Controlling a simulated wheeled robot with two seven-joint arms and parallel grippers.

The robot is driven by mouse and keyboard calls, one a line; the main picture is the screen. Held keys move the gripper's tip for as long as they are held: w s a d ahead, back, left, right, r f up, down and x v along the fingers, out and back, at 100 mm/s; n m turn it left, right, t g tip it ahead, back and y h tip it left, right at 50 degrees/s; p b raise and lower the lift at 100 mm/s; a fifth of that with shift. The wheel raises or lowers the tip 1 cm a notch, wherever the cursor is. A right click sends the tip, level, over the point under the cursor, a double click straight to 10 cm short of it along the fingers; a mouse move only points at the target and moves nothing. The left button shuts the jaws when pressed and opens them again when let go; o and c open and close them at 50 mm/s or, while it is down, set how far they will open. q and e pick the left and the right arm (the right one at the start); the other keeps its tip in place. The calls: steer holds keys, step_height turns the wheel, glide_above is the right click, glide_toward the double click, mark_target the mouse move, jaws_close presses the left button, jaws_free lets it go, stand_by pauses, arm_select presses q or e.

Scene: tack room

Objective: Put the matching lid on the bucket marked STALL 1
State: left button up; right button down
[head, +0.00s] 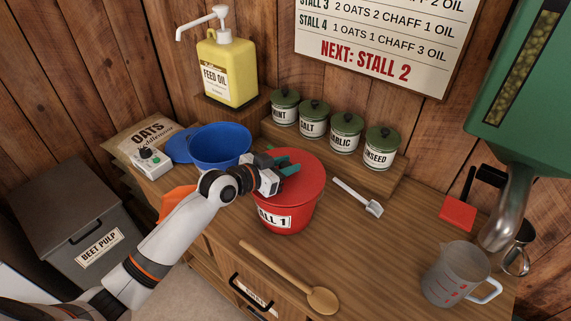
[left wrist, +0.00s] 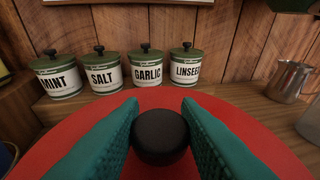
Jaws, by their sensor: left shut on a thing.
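The red bucket (head: 297,221) stands upright on the wooden counter, its label partly hidden by my arm and reading "ALL 1". A red lid (head: 309,183) lies level over its mouth, with no clear gap at the front; whether it is fully seated I cannot tell. My left gripper (head: 287,167) is over the lid. In the left wrist view its teal fingers are shut on the lid's black knob (left wrist: 160,136), and the red lid (left wrist: 265,130) spreads beneath them. My right gripper is not in view.
An open blue bucket (head: 219,146) and a blue disc (head: 178,147) are behind left. An orange thing (head: 178,199) is partly behind my arm. A wooden spoon (head: 285,280), metal scoop (head: 357,196) and clear jug (head: 455,272) lie around. Lidded jars (head: 346,132) stand behind.

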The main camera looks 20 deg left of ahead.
arm_select(q)
steer(key=shift+f+b, duration=0.45)
steer(key=shift+f, duration=0.1)
stand_by(0.4)
steer(key=o, duration=0.7)
steer(key=shift+p+v, duration=1.25)
steer(key=shift+v, duration=1.65)
steer(key=shift+p+v, duration=0.8)
steer(key=shift+v, duration=1.85)
